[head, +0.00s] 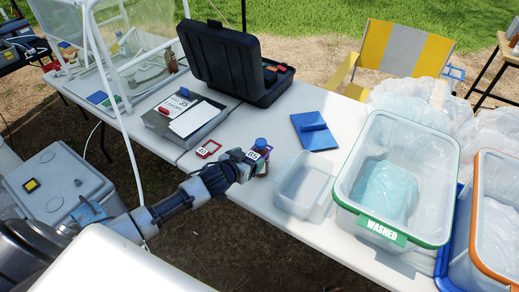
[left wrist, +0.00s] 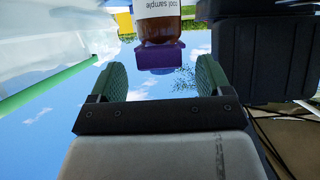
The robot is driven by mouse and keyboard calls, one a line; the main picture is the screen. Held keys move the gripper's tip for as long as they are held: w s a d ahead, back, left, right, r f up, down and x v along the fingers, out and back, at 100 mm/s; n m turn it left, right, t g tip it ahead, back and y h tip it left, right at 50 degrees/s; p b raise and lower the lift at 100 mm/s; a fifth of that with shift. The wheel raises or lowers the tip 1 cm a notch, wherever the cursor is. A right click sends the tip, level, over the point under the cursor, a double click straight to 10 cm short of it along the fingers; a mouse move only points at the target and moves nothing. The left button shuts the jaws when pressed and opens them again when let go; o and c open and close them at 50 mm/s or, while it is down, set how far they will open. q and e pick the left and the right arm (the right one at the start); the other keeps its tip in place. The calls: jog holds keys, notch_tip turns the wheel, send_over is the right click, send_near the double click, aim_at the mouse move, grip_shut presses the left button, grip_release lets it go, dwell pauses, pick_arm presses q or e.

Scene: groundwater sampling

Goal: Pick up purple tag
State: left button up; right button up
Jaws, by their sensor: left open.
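A small tag with a white, dark-printed face and a purplish edge (head: 252,155) shows at the table's near edge in the head view. A blue-capped bottle (head: 261,144) is right by it. My left gripper (head: 240,165) is at the tag, partly covering it; I cannot tell whether they touch. In the left wrist view, which is upside down, my left gripper (left wrist: 160,78) is open with green pads apart. A purple piece (left wrist: 160,57) lies in line with the gap, against a brown bottle with a white label (left wrist: 157,10). My right gripper is out of view.
A red-framed tag (head: 208,148) lies left of the bottle. A clear tub (head: 303,188) stands close on the right, then a green-rimmed bin (head: 380,238) marked WASHED. A grey tray (head: 190,130), a black case (head: 235,65) and a blue pad (head: 314,132) are behind.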

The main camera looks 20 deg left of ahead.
pick_arm(q)
jog(key=shift+x, duration=1.05)
jog(key=c, duration=1)
jog(key=shift+r, duration=0.1)
